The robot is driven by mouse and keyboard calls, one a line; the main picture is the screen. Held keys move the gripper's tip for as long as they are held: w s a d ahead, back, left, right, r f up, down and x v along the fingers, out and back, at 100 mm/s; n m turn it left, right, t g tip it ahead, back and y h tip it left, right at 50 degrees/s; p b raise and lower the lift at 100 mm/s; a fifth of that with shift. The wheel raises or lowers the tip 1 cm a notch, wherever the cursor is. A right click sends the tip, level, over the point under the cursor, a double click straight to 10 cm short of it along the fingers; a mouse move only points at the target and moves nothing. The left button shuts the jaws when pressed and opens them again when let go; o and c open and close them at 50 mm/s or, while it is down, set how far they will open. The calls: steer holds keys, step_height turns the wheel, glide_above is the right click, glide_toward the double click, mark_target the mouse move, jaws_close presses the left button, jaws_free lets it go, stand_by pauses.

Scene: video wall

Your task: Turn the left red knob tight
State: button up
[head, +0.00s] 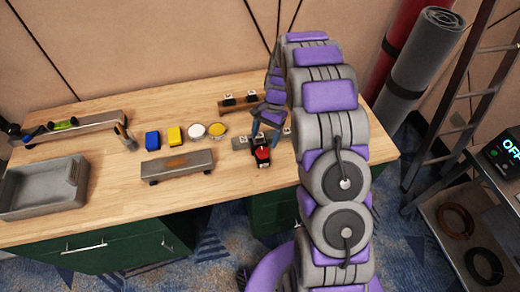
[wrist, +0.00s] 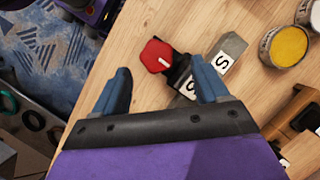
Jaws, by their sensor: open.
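A red knob (head: 262,153) with a white mark sits on a black body on a grey bar near the front of the workbench. In the wrist view the red knob (wrist: 156,56) lies ahead of the fingertips, between their lines. My gripper (head: 266,131) has blue fingers, spread apart with nothing between them; it also shows in the wrist view (wrist: 160,76). The fingers look short of the knob, though the exact gap is unclear. Only one red knob shows; my arm hides part of the bench to the right.
A brown-and-dark bar with white labels (head: 240,102) lies behind. Yellow (head: 217,129) and white (head: 197,131) tins, sponges, a grey block (head: 178,165) and a grey tray (head: 45,188) stand to the left. A ladder (head: 455,95) and grey roll (head: 425,60) stand right.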

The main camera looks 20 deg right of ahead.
mark_target(260, 151)
steer(key=f, duration=0.2)
steer(key=s+d+f, duration=0.1)
steer(key=f, duration=0.1)
steer(key=shift+s+b, duration=0.1)
steer(key=shift+b, duration=0.25)
steer(key=shift+s+a+f, duration=0.15)
steer(key=shift+a+f, duration=0.05)
steer(key=shift+a, duration=0.4)
steer(key=shift+s+a+f, duration=0.15)
steer(key=shift+a+f, duration=0.05)
steer(key=shift+a, duration=0.4)
steer(key=shift+a+f, duration=0.1)
steer(key=shift+a, duration=0.15)
steer(key=shift+w+f, duration=0.15)
steer(key=shift+w, duration=0.05)
steer(key=shift+s+d+r, duration=0.1)
steer(key=shift+d+r, duration=0.1)
steer(key=shift+d, duration=0.6)
steer(key=c, duration=0.3)
steer(key=shift+d, duration=0.15)
steer(key=shift+c, duration=1.1)
steer(key=shift+a, duration=0.4)
steer(key=c, duration=0.5)
